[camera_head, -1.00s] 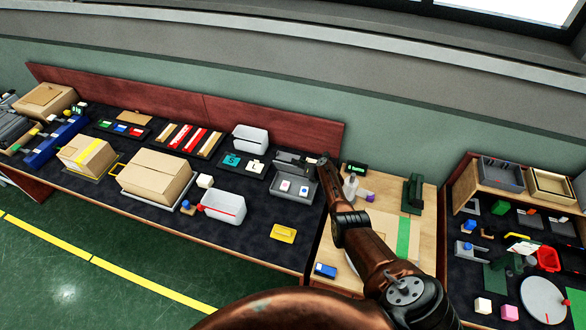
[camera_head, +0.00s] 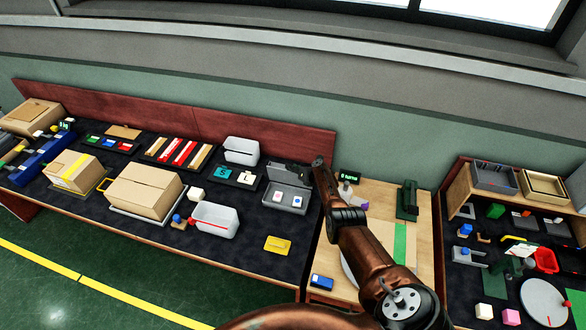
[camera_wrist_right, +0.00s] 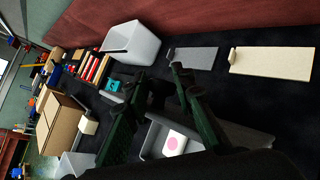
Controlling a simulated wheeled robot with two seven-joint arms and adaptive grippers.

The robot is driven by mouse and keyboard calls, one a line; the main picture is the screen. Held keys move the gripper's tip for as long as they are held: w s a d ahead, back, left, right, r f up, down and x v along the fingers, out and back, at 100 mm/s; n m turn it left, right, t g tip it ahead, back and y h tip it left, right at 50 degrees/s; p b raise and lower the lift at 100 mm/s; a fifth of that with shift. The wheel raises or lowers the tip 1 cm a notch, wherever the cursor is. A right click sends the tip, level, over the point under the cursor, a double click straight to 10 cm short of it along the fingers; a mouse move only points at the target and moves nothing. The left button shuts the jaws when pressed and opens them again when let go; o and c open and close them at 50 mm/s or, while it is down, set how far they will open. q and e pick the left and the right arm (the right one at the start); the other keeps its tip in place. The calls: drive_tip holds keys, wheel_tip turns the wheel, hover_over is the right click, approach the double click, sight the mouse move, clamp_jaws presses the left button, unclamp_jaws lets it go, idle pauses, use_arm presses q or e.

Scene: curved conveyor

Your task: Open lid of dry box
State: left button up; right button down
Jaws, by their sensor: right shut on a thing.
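The dry box is a grey box (camera_head: 286,201) on the dark table top, with small white items inside that bear red and blue marks. Its lid (camera_head: 287,176) stands raised along the back edge, so the inside shows. My right gripper (camera_head: 319,161) is at the lid's right end and shut on it; the contact itself is hard to make out. In the right wrist view the dark fingers (camera_wrist_right: 160,78) stand over the grey box (camera_wrist_right: 154,136), and a white item with a pink dot shows inside. My left gripper is not in view.
A white bin (camera_head: 241,151) stands behind and left of the box, and another white bin (camera_head: 215,220) at the front left. A yellow piece (camera_head: 277,244) lies in front. A wooden table (camera_head: 375,262) is at the right under my arm.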

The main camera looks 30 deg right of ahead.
drive_tip(key=c, duration=2)
unclamp_jaws()
drive_tip(key=shift+d, duration=0.3)
drive_tip(key=shift+c, duration=0.2)
drive_tip(key=o, duration=0.4)
drive_tip(key=shift+a+f, duration=0.1)
drive_tip(key=shift+a, duration=0.2)
drive_tip(key=shift+w+a+r, duration=0.2)
drive_tip(key=shift+a+r, duration=0.2)
drive_tip(key=shift+r, duration=0.2)
drive_tip(key=shift+s+d+f, duration=0.2)
drive_tip(key=shift+s+d, duration=0.1)
drive_tip(key=shift+s, duration=0.2)
drive_tip(key=shift+s+d+f, duration=0.2)
drive_tip(key=shift+s+d, duration=0.1)
drive_tip(key=shift+s, duration=0.15)
drive_tip(key=s, duration=0.4)
drive_tip(key=s+d, duration=0.1)
drive_tip(key=s, duration=0.6)
drive_tip(key=shift+s+d+r, duration=0.1)
drive_tip(key=shift+s+d, duration=0.15)
drive_tip(key=shift+s, duration=0.05)
